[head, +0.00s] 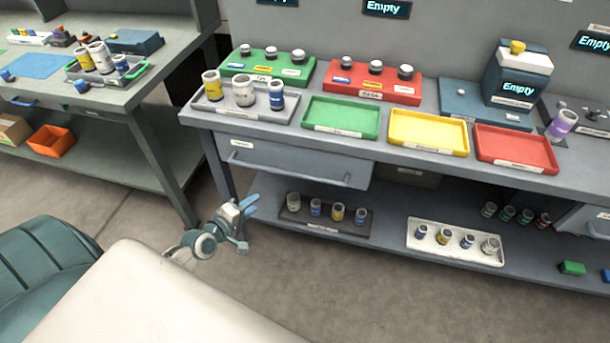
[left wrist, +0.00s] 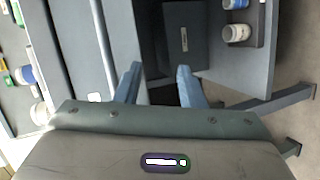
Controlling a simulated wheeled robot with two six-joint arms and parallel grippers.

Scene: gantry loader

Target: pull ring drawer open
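The drawer (head: 300,163) is a grey box front under the left part of the main bench, with a long bar handle (head: 290,172) and a small white label. No drawer interior shows. My left gripper (head: 247,211) is in front of and below the drawer's left half, apart from the handle. In the left wrist view its two blue fingers (left wrist: 160,85) are spread with nothing between them. The handle (left wrist: 103,45) runs left of the fingers there, along the drawer front (left wrist: 122,38). My right gripper is not in view.
The bench top holds a grey tray of bottles (head: 208,108) and green, yellow and red trays (head: 430,150). Below, the lower shelf holds a dark bottle tray (head: 330,228) and a white one (head: 425,243). Another bench (head: 125,95) stands left. The floor before the drawer is clear.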

